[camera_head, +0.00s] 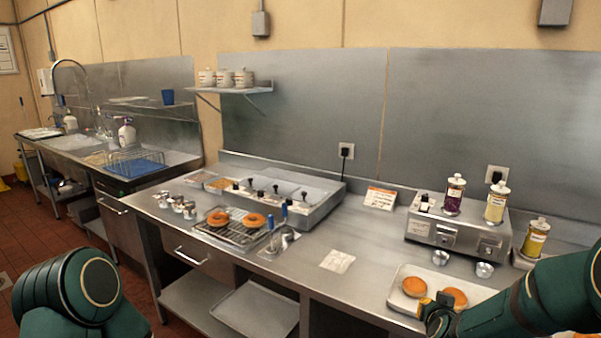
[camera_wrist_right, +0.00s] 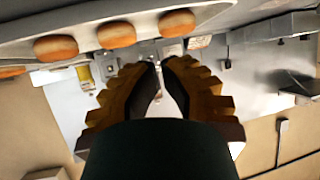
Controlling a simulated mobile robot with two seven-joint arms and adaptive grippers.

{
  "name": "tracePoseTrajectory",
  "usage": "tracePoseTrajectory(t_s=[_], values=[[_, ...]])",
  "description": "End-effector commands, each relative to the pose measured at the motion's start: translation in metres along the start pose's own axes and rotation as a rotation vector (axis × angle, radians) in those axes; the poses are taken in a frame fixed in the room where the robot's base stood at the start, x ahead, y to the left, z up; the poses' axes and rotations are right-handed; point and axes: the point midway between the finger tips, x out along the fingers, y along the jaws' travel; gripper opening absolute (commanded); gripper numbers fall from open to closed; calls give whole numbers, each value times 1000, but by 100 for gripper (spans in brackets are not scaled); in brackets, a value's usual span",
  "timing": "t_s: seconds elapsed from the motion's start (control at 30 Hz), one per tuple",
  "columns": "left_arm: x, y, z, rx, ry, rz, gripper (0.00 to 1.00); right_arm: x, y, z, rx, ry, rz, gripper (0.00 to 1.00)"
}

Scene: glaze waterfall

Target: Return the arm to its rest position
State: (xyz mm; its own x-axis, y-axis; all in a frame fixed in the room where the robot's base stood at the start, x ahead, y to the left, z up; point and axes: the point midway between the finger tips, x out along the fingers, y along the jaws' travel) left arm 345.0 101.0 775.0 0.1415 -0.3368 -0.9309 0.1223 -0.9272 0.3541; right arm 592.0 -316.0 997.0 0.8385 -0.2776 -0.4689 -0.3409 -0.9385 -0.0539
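My right arm comes in from the right in the head view. Its yellow-and-black gripper (camera_head: 436,304) is over or beside the near edge of the white tray (camera_head: 403,271). In the right wrist view the gripper (camera_wrist_right: 162,62) has its fingertips close together, with a thin gap and nothing held. Two glazed donuts show on the tray, one at left (camera_head: 414,286) and one partly behind the gripper (camera_head: 455,297). The wrist view shows a row of donuts (camera_wrist_right: 116,34) beyond the fingers. My left arm shows at lower left; its gripper is out of view.
Two donuts (camera_head: 218,218) sit on a wire rack (camera_head: 237,234) beside the topping bins (camera_head: 317,204). Jars (camera_head: 495,202) stand on a steel box (camera_head: 449,232) behind the tray. Metal cups (camera_head: 485,269) sit behind the tray. The middle counter (camera_head: 300,275) is mostly clear.

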Motion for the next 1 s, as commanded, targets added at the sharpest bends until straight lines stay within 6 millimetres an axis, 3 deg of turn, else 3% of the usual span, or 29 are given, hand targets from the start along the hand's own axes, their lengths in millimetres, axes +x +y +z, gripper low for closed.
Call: tracePoseTrajectory(t_s=[0.03,0.17,0.3,0.4,0.5,0.6,0.7,1.0], values=[[1,0,-1,0,1,0,0,0,-16,38,-6,-86,-46,0],[1,0,0,0,0,0,0,-16,-49,120,-7,-291,-152,0],[0,0,0,0,-1,0,0,-50,-78,206,-6,-527,-250,0],[1,0,0,0,0,0,0,-83,-93,260,-6,-695,-306,0],[1,0,0,0,0,0,0,-116,-101,301,-7,-838,-346,0],[1,0,0,0,0,0,0,-143,-105,327,-8,-941,-371,0],[1,0,0,0,-1,0,0,-159,-107,341,-9,-1001,-383,0],[1,0,0,0,0,0,0,-163,-108,345,-9,-1018,-387,0]])
